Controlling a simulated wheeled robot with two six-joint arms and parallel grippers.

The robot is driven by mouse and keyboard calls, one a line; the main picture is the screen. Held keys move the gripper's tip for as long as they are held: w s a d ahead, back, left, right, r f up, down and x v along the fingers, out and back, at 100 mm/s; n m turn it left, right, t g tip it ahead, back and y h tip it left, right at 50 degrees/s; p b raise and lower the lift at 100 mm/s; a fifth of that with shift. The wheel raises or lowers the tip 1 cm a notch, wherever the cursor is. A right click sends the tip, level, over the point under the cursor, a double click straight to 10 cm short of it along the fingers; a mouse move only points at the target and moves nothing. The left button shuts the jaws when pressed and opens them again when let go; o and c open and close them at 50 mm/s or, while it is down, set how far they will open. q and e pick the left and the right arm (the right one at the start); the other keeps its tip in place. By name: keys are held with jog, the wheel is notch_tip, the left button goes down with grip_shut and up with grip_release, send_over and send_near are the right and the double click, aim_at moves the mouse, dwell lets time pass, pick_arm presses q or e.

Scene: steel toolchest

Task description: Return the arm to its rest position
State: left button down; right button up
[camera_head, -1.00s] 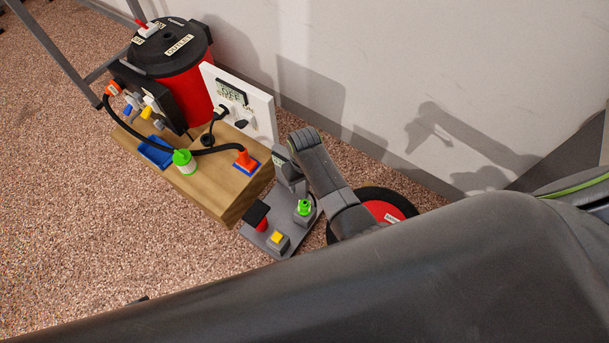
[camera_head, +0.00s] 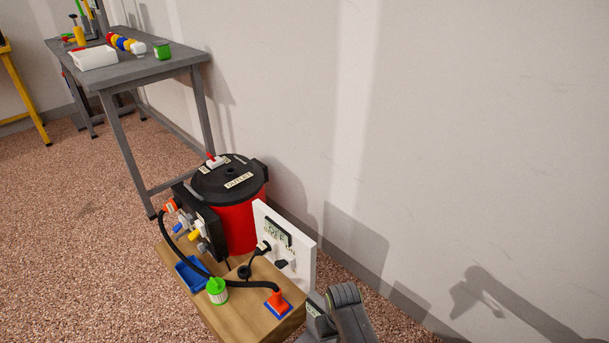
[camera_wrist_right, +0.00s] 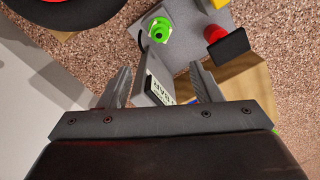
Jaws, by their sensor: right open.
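My right gripper (camera_wrist_right: 160,68) is open in the right wrist view. Its two fingers stand apart on either side of a grey upright plate with a white label (camera_wrist_right: 160,88), with gaps visible on both sides. My left gripper is not in view.
Near the gripper are a green knob (camera_wrist_right: 159,30), a red button with a black flap (camera_wrist_right: 222,40) and a wheel (camera_wrist_right: 65,8). A wooden block (camera_head: 235,315), red canister (camera_head: 237,225) and white panel (camera_head: 303,255) stand left. A grey workbench (camera_head: 150,68) is behind.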

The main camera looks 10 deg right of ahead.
jog(key=s+d+m+t, duration=0.2)
jog(key=s+d, duration=0.6)
jog(key=s, duration=0.4)
jog(key=s+d+r+m+t+y, duration=0.1)
jog(key=s+d+r, duration=0.3)
jog(key=s+r, duration=0.7)
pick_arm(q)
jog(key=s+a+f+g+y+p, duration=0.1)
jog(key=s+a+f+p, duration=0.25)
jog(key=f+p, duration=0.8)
pick_arm(e)
jog(key=s+d+f+h+p, duration=0.1)
jog(key=s+d+f, duration=0.15)
jog(key=f, duration=0.25)
jog(key=s+d+f+p, duration=0.1)
jog(key=s+f+p, duration=0.15)
jog(key=f, duration=0.35)
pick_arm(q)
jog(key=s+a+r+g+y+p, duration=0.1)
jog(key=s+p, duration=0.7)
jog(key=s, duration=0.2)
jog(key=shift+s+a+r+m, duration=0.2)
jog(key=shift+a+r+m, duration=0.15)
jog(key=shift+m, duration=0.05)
pick_arm(e)
jog(key=s+d+g+h, duration=0.1)
jog(key=s, duration=0.9)
jog(key=shift+s+d+f+n+g, duration=0.3)
jog(key=shift+f+n+g, duration=0.1)
jog(key=shift+f, duration=0.05)
